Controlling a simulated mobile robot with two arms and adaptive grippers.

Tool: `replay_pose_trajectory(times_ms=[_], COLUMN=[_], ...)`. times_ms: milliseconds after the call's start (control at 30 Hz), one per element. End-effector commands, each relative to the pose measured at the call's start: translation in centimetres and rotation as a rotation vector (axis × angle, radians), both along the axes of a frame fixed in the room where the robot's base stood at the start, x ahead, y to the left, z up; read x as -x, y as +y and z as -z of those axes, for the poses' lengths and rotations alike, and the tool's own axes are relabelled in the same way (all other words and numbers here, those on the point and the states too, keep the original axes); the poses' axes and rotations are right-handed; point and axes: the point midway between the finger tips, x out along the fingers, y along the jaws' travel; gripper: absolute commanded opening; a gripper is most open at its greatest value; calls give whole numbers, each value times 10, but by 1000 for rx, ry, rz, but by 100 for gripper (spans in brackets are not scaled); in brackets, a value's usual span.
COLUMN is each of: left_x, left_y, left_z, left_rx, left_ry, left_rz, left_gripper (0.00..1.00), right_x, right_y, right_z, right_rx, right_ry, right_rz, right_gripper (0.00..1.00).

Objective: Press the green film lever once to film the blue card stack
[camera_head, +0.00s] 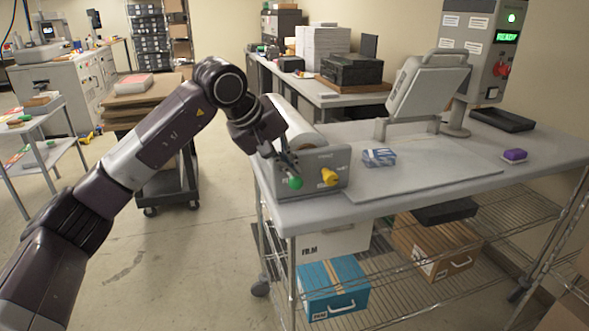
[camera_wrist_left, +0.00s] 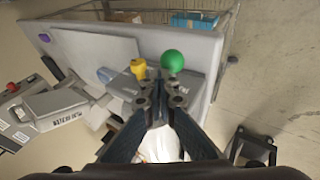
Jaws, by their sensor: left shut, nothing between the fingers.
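The green film lever (camera_head: 295,183) has a round knob at the front left of the grey film unit (camera_head: 322,160) on the table. In the left wrist view the green knob (camera_wrist_left: 172,62) is just beyond the fingertips, slightly right of them. My left gripper (camera_head: 287,160) is shut and empty, just above the green knob in the head view; I cannot tell whether it touches. A yellow knob (camera_head: 329,177) is right of the green one. The blue card stack (camera_head: 379,157) lies on the table right of the unit. My right gripper is not in view.
A white film roll (camera_head: 290,112) sits behind the unit. The tilted press (camera_head: 425,85) stands further right beside a panel with a green READY display (camera_head: 507,37). A purple block (camera_head: 514,155) lies at the right. The table's (camera_head: 440,172) front middle is clear.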

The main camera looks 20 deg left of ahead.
Motion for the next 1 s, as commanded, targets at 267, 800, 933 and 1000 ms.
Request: replay_pose_trajectory(times_ms=[267,800,933,1000], left_x=[-4,-7,-8,-10], left_y=[3,4,5,6], left_z=[-19,-28,-36,-42], left_rx=[0,0,0,0], left_ry=[1,0,-1,-1], left_rz=[-1,0,-1,-1], left_gripper=[0,0,0,0], right_x=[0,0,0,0], right_y=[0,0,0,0], right_z=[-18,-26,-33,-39], right_rx=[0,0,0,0], right_ry=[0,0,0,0], right_rz=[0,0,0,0], right_gripper=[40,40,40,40])
